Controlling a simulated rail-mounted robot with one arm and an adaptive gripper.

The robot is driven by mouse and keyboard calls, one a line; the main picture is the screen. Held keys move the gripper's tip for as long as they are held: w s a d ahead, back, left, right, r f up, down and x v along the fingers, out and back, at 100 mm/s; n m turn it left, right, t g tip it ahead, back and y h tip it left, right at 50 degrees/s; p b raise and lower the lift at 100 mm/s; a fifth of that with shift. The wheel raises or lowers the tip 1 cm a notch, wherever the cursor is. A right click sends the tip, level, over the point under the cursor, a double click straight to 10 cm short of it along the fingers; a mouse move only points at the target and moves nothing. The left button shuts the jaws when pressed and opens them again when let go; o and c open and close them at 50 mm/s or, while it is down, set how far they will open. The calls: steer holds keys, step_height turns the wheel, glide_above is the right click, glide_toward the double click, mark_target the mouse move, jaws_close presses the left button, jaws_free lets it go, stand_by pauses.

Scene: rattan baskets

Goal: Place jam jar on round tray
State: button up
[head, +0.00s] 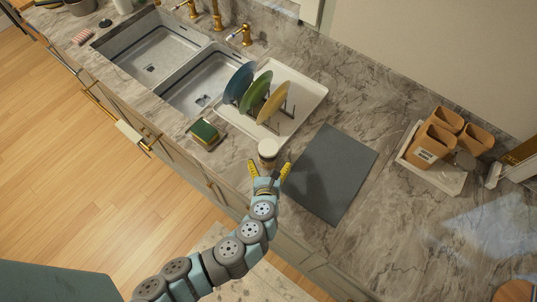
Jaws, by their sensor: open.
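A small jar with a pale lid and a darker body, likely the jam jar (268,148), stands on the marble counter near its front edge, between the dish rack tray and the grey mat. My gripper (269,168) is open, with its yellow fingertips on the near side of the jar, one toward each side. I cannot tell whether the fingers touch the jar. A round brown wooden piece, possibly the round tray (516,291), is partly cut off at the bottom right corner.
A white rack tray (311,91) holds several plates behind the jar. A sponge (206,133) lies left. A grey mat (331,174) lies right, bare. A white tray (440,182) with brown containers stands farther right. The counter between mat and round piece looks mostly clear.

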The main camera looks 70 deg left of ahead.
steer(key=shift+s+p+x, duration=0.15)
steer(key=shift+p+x, duration=0.1)
steer(key=shift+x, duration=0.85)
steer(key=shift+s+p+x, duration=0.1)
steer(key=shift+p+x, duration=0.1)
steer(key=shift+x, duration=0.9)
steer(key=shift+w+a+f, duration=0.25)
steer(key=shift+a, duration=0.25)
steer(key=c, duration=1.2)
